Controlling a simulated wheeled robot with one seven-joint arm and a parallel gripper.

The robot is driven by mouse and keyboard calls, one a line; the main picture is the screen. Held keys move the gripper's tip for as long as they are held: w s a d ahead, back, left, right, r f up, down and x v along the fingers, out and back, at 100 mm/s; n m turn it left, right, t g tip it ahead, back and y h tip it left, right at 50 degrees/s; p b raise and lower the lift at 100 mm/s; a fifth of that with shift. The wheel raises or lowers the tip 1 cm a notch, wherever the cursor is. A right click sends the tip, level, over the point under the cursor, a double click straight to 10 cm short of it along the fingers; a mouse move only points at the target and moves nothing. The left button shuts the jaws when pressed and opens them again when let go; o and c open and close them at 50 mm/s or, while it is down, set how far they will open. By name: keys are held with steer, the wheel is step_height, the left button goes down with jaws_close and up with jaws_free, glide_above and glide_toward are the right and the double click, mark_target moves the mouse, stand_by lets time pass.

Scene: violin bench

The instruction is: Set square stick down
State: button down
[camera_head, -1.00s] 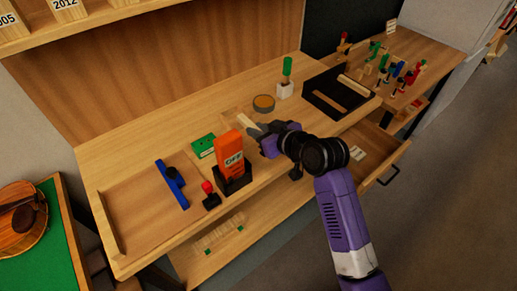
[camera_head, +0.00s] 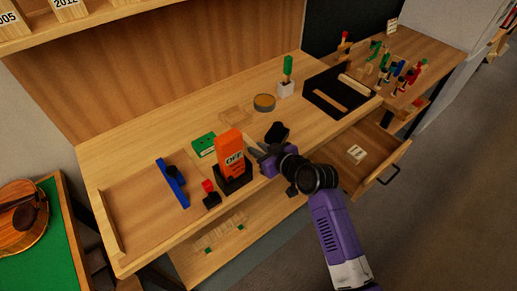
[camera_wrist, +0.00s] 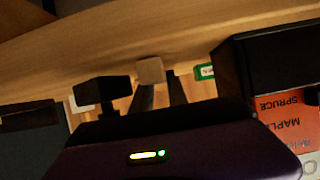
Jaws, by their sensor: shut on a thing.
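My gripper (camera_head: 256,152) is low over the front part of the bench top, just right of the orange OFF box, with its fingers pointing left. In the wrist view my gripper (camera_wrist: 161,92) is shut on the square stick (camera_wrist: 150,70), which shows as a pale tan square end at the fingertips. The stick's length is hidden behind its end face. In the head view I cannot make the stick out. Bench wood lies beyond the stick in the wrist view; whether the stick touches it I cannot tell.
The orange OFF box (camera_head: 229,142) stands in a black holder close left of my gripper. A black tray (camera_head: 318,101) sits right. An open drawer (camera_head: 375,165) juts out front right.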

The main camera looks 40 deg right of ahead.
steer(key=shift+f, duration=0.2)
steer(key=c, duration=1.3)
jaws_free()
steer(key=shift+r, duration=0.2)
steer(key=b+v, duration=0.1)
steer(key=v, duration=1.1)
steer(key=s+a+m+h, duration=0.1)
steer(key=s+a, duration=0.4)
steer(key=s, duration=0.6)
steer(key=s+a+f+m+h, duration=0.1)
steer(key=s+a, duration=0.4)
steer(key=s, duration=0.6)
steer(key=shift+s+a+f+t, duration=0.15)
steer(key=shift+s+f+t, duration=0.1)
steer(key=shift+t, duration=0.15)
steer(key=shift+o, duration=0.5)
steer(key=s+a+r+n+t+y, duration=0.1)
steer(key=s+r, duration=0.5)
steer(key=shift+s+a+n+y, duration=0.15)
steer(key=shift+a+n+y, duration=0.1)
steer(key=shift+n+y, duration=0.05)
